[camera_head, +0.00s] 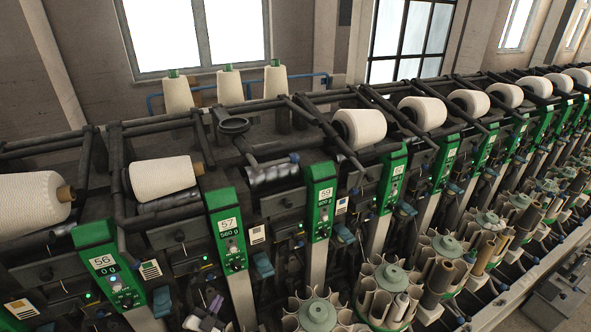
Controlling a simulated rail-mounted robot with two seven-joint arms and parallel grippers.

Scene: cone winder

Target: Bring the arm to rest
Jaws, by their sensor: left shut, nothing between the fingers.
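My left gripper (211,306) shows small at the bottom edge, below and left of the green panel marked 57 (226,228). Its fingers look shut, with nothing seen between them. It is in front of the lower part of the winder, apart from the cones above; whether it touches the machine I cannot tell. Most of my left arm is out of the picture. My right gripper is not in view.
The cone winder (180,245) runs across the view. White cones (162,178) sit along its top; the place right of panel 57 has a bare drum (272,173). Bobbin magazines (317,315) stand low in front. Three cones (230,86) stand behind.

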